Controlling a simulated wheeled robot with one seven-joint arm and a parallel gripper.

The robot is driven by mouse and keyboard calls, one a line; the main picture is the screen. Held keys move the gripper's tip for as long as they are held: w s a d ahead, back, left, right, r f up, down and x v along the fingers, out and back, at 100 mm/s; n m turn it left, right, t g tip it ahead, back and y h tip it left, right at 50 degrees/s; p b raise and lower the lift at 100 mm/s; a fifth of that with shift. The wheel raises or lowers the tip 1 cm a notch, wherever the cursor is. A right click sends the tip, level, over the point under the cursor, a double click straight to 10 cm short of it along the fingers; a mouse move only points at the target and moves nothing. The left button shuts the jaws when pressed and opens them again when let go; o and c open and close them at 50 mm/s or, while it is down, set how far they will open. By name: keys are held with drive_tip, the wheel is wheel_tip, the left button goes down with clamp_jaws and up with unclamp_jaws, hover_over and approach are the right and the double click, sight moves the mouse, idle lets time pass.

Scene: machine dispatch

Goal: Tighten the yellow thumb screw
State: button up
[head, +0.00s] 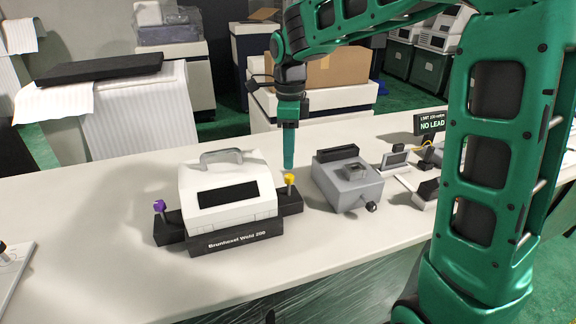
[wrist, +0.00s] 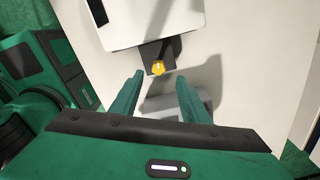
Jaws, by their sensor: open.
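The yellow thumb screw (head: 290,179) stands on the right end of the black base of the white machine labelled "Brunhoxel Weld 200" (head: 228,176). My gripper (head: 289,164) points down close to the screw, seeming just behind or above it in the head view. In the wrist view the yellow screw (wrist: 158,68) lies beyond the fingertips, roughly midway between them. My gripper (wrist: 158,76) is open, with nothing between its fingers. The fingers appear apart from the screw. A purple thumb screw (head: 159,206) stands on the left end of the same base.
A grey box-shaped device (head: 346,184) with a black knob stands right of the white machine. A small display and a "NO LEAD" sign (head: 431,124) stand farther right. The white table (head: 110,285) is clear in front of the machine.

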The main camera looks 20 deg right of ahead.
sight(291, 175)
drive_tip(key=shift+w+r, duration=0.1)
drive_tip(key=shift+r, duration=2.15)
drive_tip(key=s+d+f+n, duration=0.2)
drive_tip(key=s+d+n, duration=0.6)
drive_tip(key=s+d, duration=0.7)
drive_tip(key=s+d+f+n, duration=0.1)
drive_tip(key=s+f+n, duration=0.2)
drive_tip(key=s, duration=0.5)
drive_tip(key=s+d+f+n, duration=0.2)
drive_tip(key=s+n, duration=0.3)
drive_tip(key=s, duration=0.3)
drive_tip(key=shift+s+d+f, duration=0.2)
drive_tip(key=shift+s+f, duration=0.1)
drive_tip(key=shift+f, duration=0.3)
